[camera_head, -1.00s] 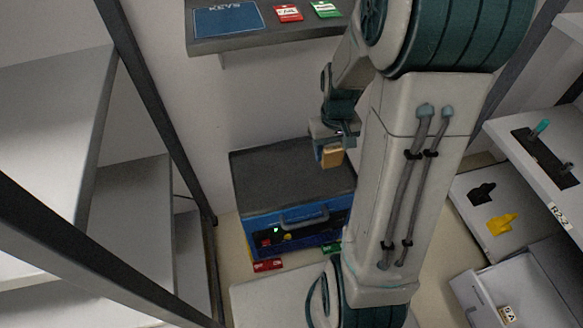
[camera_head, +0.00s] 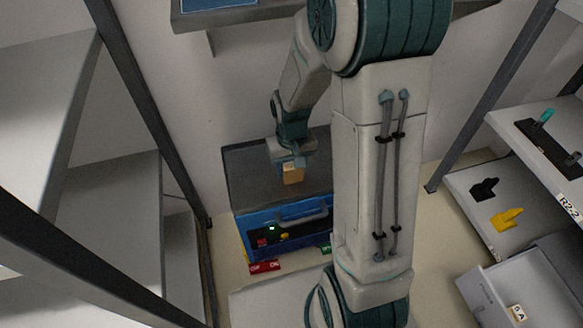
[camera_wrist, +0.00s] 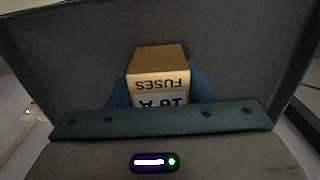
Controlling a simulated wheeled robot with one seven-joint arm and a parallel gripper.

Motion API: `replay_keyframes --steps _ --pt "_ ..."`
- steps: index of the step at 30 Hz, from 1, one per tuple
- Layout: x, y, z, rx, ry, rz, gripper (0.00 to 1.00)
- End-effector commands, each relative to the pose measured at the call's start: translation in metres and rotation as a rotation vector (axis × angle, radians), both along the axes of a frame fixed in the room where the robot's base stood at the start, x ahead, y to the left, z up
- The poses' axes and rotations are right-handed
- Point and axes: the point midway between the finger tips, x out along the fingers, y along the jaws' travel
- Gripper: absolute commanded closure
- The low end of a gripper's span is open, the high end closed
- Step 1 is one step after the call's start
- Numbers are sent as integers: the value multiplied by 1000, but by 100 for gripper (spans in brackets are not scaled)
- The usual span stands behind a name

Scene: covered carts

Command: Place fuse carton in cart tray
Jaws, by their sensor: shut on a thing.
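The fuse carton (camera_head: 292,174) is a small tan box held in my gripper (camera_head: 290,165), which is shut on it. In the wrist view the carton (camera_wrist: 158,75) shows upside-down print reading "FUSES" and "16 A", with blue fingers on both sides. The cart (camera_head: 240,170) is a blue box with a dark grey top and a handle on its front. The carton appears over the front part of that dark top; I cannot tell whether it touches. In the wrist view the dark surface (camera_wrist: 60,60) fills the area behind the carton. No open tray shows in the cart.
Red tags (camera_head: 264,267) lie on the floor before the cart. Grey shelves (camera_head: 115,200) stand at the left. Shelves at the right hold a black clip (camera_head: 484,188) and a yellow one (camera_head: 507,217). A grey bin (camera_head: 490,295) stands lower right. A wall shelf (camera_head: 240,14) is above.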

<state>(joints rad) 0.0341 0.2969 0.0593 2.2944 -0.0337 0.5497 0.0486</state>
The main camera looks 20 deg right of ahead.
Motion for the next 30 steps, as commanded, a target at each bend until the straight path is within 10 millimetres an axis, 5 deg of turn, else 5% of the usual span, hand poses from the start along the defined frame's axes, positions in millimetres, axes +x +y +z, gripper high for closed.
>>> replay_keyframes --steps 7,8,10,20,30 --pt "0 0 -4 0 0 0 79" --pt "0 0 -3 0 0 0 46" --pt "0 0 -2 0 0 0 33" --pt "0 0 3 0 -1 0 33" --pt "0 0 59 0 -3 -1 33"
